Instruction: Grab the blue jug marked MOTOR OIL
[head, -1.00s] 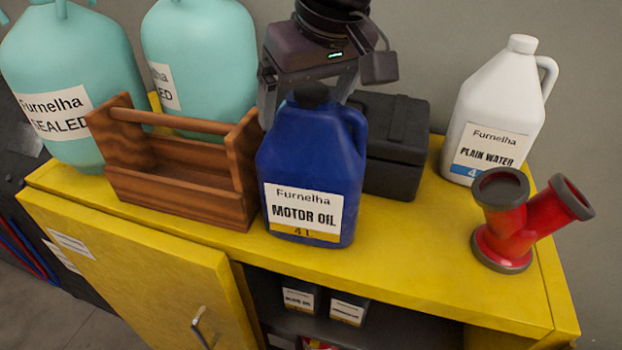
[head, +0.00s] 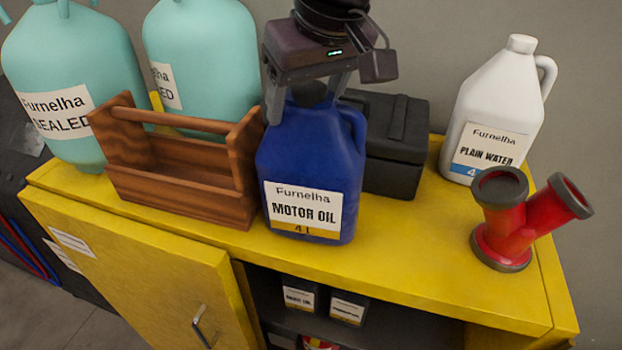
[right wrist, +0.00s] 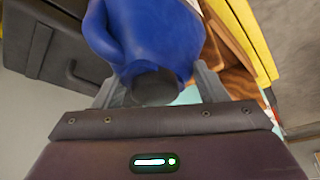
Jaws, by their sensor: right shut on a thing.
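The blue jug marked MOTOR OIL (head: 311,165) stands upright on the yellow cabinet top (head: 400,245), its label facing me. My right gripper (head: 308,100) is above it, with its fingers down on both sides of the dark cap and neck, shut on the jug's top. In the right wrist view the blue jug (right wrist: 150,35) and its dark cap (right wrist: 154,86) sit between the two grey fingers (right wrist: 155,88). The jug appears to rest on the cabinet top. My left gripper is not in view.
A wooden tool carrier (head: 175,185) is close on the jug's left. A black case (head: 398,145) stands behind it on the right. A white PLAIN WATER jug (head: 495,110) and a red pipe fitting (head: 520,230) are farther right. Teal tanks (head: 200,50) stand behind the carrier.

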